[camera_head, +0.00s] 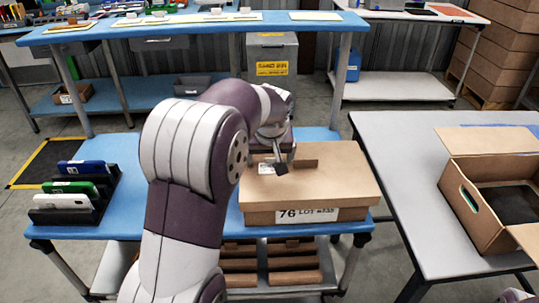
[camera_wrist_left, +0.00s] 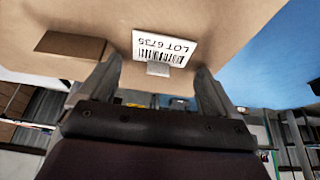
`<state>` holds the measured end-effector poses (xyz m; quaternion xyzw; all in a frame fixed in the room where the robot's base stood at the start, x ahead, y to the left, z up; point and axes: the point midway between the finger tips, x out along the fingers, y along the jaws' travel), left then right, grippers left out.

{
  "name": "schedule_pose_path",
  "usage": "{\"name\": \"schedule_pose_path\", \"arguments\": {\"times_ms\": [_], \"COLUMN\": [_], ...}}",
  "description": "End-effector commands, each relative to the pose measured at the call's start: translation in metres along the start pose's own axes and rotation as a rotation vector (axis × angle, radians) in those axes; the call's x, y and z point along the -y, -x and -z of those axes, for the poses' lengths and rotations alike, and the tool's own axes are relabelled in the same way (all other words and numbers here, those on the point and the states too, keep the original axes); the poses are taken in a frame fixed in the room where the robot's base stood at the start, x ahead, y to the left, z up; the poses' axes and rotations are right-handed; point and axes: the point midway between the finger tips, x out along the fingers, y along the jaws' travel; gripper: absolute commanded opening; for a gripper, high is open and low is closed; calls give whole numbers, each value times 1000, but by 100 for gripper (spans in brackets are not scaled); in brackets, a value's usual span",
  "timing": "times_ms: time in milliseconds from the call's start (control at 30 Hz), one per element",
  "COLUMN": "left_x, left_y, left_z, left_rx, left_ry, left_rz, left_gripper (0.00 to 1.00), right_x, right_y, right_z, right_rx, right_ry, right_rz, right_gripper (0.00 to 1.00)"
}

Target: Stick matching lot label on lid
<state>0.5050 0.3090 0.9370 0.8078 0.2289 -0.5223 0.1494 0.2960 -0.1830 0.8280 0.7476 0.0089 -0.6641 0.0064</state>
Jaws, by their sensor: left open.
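A brown carton (camera_head: 345,195) with a closed lid (camera_head: 330,172) stands on the blue table. Its front bears a white label (camera_head: 307,214) reading "76" and a LOT number, the digits too small to be sure of. A small white lot label (camera_head: 265,168) is at the lid's left part; in the left wrist view this barcode label (camera_wrist_left: 163,47) seems to read LOT 6735 and lies flat against the lid, a small grey tab (camera_wrist_left: 158,69) at its edge. My left gripper (camera_head: 281,166) is open just over the lid, its fingers (camera_wrist_left: 160,68) either side of the tab.
Blue, green and white-topped holders (camera_head: 77,188) stand at the blue table's left end. An open carton (camera_head: 464,203) stands on the grey table (camera_head: 405,160) at the right. A dark rectangular patch (camera_wrist_left: 68,45) shows on the lid. A second blue table (camera_head: 200,24) is behind.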

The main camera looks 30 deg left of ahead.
Motion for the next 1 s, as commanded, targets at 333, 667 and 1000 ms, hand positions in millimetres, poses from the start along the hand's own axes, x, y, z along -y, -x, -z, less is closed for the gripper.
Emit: {"name": "schedule_pose_path", "arguments": {"times_ms": [333, 667, 1000], "left_x": [-1, 0, 0], "left_y": [67, 127, 156], "left_z": [2, 1, 13], "left_rx": [-5, 1, 0], "left_ry": [0, -1, 0], "left_rz": [-3, 0, 0], "left_gripper": [92, 92, 92], "right_x": [0, 0, 0], "right_y": [11, 28, 60], "right_z": [1, 3, 7], "right_rx": [0, 0, 0], "right_ry": [0, 0, 0], "right_rz": [0, 0, 0], "right_gripper": [45, 45, 45]}}
